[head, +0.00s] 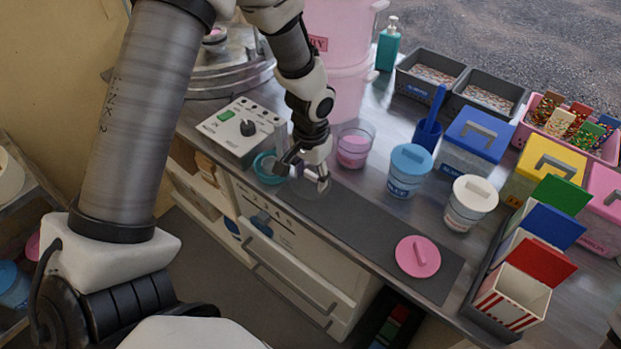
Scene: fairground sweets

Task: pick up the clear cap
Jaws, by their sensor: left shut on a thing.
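My left gripper (304,175) reaches down over the front of the counter, its fingers low above the dark grey mat. It is shut on the clear cap (309,193), a see-through round disc that shows only faintly below the fingers. I cannot tell whether the cap still touches the mat. A clear tub with pink contents (354,147) stands just right of the gripper, with no lid on it. My right gripper is not in view.
A teal bowl (268,168) sits close left of the gripper, beside a control box (238,131). Blue-lidded (409,171) and white-lidded (469,203) tubs stand to the right. A pink lid (417,256) lies on the mat (370,232); the mat's middle is clear.

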